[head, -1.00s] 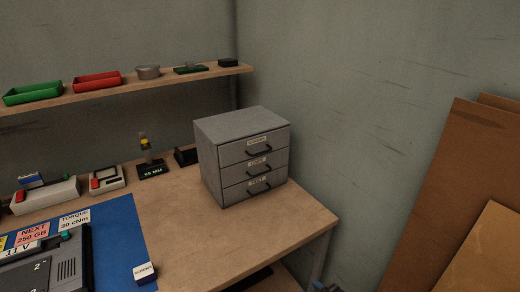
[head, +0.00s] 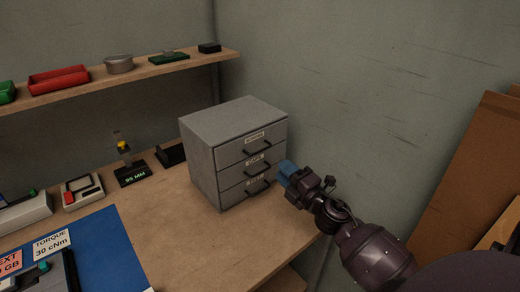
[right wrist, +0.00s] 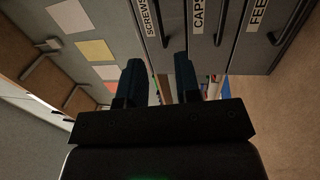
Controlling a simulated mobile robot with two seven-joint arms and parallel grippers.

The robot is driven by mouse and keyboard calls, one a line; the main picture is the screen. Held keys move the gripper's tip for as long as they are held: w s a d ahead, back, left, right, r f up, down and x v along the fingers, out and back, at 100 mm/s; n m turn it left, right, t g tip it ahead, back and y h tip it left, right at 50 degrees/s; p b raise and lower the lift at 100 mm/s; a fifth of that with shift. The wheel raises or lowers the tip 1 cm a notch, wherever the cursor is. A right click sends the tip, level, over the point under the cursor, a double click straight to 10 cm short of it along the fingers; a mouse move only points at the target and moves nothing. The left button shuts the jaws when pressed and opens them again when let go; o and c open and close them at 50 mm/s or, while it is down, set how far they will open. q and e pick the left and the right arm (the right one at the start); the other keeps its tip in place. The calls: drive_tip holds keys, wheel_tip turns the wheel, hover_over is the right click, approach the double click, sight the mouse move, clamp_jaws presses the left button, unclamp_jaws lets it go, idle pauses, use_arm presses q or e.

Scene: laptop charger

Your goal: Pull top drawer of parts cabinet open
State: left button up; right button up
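The grey parts cabinet (head: 205,160) stands on the wooden bench with three closed, labelled drawers. Its top drawer (head: 232,153) has a dark bar handle (head: 257,147). In the right wrist view the top drawer (right wrist: 147,50) reads SCREWS, with CAPS and FEET drawers beside it. My right gripper (head: 285,172) has blue fingers and is just right of the cabinet front in the head view. In the right wrist view my right gripper (right wrist: 160,75) has its fingers apart with nothing between them, short of the cabinet front. My left gripper is out of view.
The bench (head: 190,240) is clear in front of the cabinet. A dark holder (head: 170,155) and a 95 MM display (head: 132,174) stand left of it. A shelf (head: 110,85) with trays runs along the back wall. Brown boards (head: 470,170) lean at the right.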

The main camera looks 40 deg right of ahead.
sight(262, 150)
drive_tip(key=x, duration=1)
drive_tip(key=shift+p, duration=0.35)
drive_tip(key=shift+c, duration=0.3)
clamp_jaws()
